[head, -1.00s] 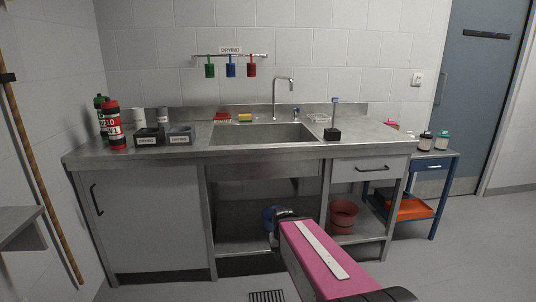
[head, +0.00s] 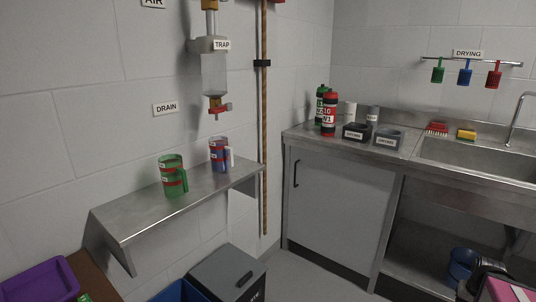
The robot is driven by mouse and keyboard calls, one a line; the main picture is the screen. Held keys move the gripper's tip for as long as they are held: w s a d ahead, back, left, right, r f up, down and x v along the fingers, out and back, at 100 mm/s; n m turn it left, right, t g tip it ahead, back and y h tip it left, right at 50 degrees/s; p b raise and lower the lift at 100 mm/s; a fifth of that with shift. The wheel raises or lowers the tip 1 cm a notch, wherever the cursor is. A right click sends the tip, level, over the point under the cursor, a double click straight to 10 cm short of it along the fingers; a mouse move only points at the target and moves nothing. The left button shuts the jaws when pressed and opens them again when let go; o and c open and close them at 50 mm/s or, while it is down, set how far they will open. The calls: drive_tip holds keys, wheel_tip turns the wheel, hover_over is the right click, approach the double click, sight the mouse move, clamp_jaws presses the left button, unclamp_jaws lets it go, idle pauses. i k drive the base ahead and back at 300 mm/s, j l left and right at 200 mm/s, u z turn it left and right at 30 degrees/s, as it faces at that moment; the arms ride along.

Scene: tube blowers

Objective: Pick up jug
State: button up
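Two jugs stand upright on a steel wall shelf (head: 135,222) at the left in the head view. The green jug (head: 173,178) is see-through, has red bands and has its handle towards the right. The blue-purple jug (head: 219,155) also has red bands and a pale handle on its right side; it stands farther back along the shelf.
A trap with a clear bowl (head: 214,75) hangs on the wall above the shelf. A grey lidded bin (head: 228,273) and a purple tray (head: 38,284) are below. The steel counter (head: 345,146) carries red and green bottles. A wooden pole (head: 264,150) stands at the shelf's right end.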

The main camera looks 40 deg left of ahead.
sight(219, 145)
drive_tip(key=u, duration=2.35)
drive_tip(key=i+l+z, duration=0.25)
drive_tip(key=l, duration=0.2)
drive_tip(key=i+l+z, duration=0.2)
drive_tip(key=l, duration=0.25)
drive_tip(key=i, duration=0.05)
